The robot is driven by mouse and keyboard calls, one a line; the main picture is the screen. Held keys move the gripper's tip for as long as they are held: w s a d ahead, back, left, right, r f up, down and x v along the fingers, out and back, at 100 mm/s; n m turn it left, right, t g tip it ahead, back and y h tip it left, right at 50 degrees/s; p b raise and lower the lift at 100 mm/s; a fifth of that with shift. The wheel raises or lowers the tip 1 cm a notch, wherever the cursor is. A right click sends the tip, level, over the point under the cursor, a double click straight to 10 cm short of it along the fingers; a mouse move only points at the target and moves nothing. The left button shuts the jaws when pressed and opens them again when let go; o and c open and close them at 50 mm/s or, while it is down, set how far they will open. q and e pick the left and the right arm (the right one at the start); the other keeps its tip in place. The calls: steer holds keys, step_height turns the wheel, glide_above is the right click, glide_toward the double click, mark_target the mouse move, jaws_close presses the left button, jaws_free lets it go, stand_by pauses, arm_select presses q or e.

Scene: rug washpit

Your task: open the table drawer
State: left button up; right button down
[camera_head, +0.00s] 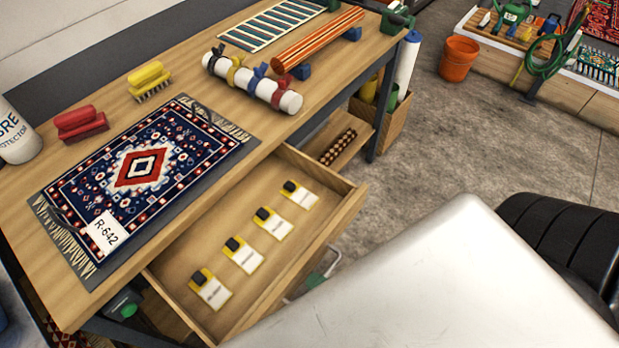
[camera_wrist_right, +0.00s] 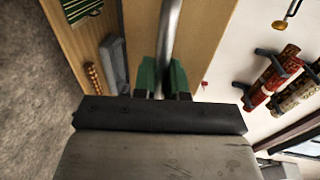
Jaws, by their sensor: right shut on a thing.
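The table drawer (camera_head: 335,224) stands pulled out from under the wooden table (camera_head: 215,112), and its inside shows. Several yellow-and-white tags with dark clips lie in a row in it. My right gripper (camera_head: 316,279) is low at the drawer's outer front side, mostly hidden by the drawer and my own pale arm. In the right wrist view, its green fingers (camera_wrist_right: 163,78) are shut on a silver bar, the drawer handle (camera_wrist_right: 171,28). The drawer's wooden front (camera_wrist_right: 205,45) fills the area behind the bar. My left gripper is not visible.
On the table lie a patterned rug (camera_head: 137,172), red (camera_head: 80,122) and yellow (camera_head: 150,78) brushes, a strapped white roll (camera_head: 252,83) and an orange striped roll (camera_head: 318,40). An orange bucket (camera_head: 458,60) stands on the floor. The concrete floor (camera_head: 440,140) right of the table has open room.

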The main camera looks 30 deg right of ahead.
steer(key=shift+f+v, duration=0.15)
steer(key=shift+v, duration=0.6)
steer(key=shift+f+v, duration=0.2)
steer(key=shift+v, duration=0.6)
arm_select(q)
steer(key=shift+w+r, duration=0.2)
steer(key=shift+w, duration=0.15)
arm_select(e)
steer(key=c, duration=1.2)
jaws_free()
steer(key=shift+s, duration=0.1)
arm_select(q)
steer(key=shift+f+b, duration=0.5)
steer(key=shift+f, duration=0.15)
arm_select(e)
steer(key=v, duration=1)
steer(key=shift+s, duration=0.35)
steer(key=shift+d, duration=0.1)
